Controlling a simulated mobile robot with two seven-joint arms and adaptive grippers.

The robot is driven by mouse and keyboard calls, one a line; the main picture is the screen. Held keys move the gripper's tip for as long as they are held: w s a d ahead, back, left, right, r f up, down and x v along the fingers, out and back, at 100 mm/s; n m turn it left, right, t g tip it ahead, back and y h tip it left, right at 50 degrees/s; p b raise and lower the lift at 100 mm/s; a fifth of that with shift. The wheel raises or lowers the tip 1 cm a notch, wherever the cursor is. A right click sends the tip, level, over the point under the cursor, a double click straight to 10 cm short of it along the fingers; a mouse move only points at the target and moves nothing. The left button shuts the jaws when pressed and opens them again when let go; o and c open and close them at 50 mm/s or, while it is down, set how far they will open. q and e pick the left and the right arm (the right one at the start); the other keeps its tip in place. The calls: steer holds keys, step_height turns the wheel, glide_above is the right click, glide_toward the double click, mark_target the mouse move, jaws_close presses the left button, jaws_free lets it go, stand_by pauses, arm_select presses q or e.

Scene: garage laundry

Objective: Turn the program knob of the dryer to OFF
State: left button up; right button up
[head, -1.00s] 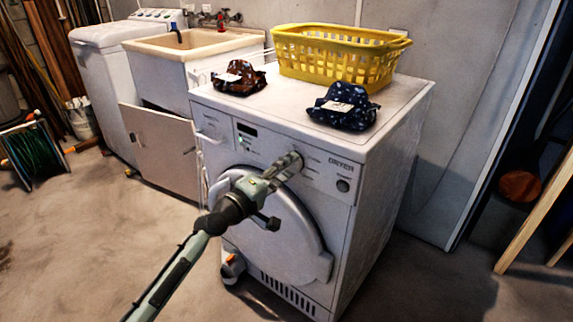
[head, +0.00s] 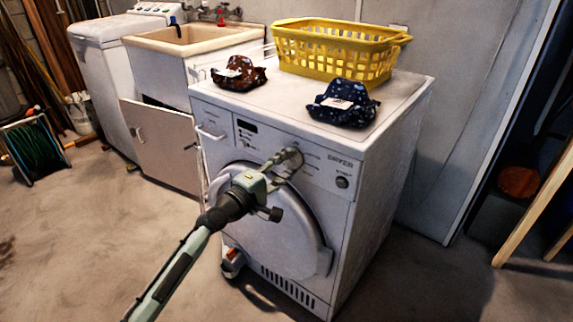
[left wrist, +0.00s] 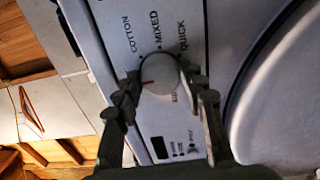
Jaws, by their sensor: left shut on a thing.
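The white dryer (head: 265,205) stands in the middle of the head view, with its control panel (head: 318,165) along the upper front. My left gripper (head: 292,158) reaches the panel and hides the program knob there. In the left wrist view the round pale knob (left wrist: 160,74) sits between the fingertips of my left gripper (left wrist: 163,80), which is shut on it. A reddish mark on the knob points toward the left of that picture. COTTON, MIXED and QUICK labels (left wrist: 155,32) show beyond it. No OFF label is readable. My right gripper is not in view.
A sink (head: 190,42) and a white washer (head: 105,75) stand to the left. The floor in front is mostly clear.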

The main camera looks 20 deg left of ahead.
arm_select(q)
steer(key=o, duration=1.2)
steer(key=shift+c, duration=0.2)
steer(key=v, duration=1.2)
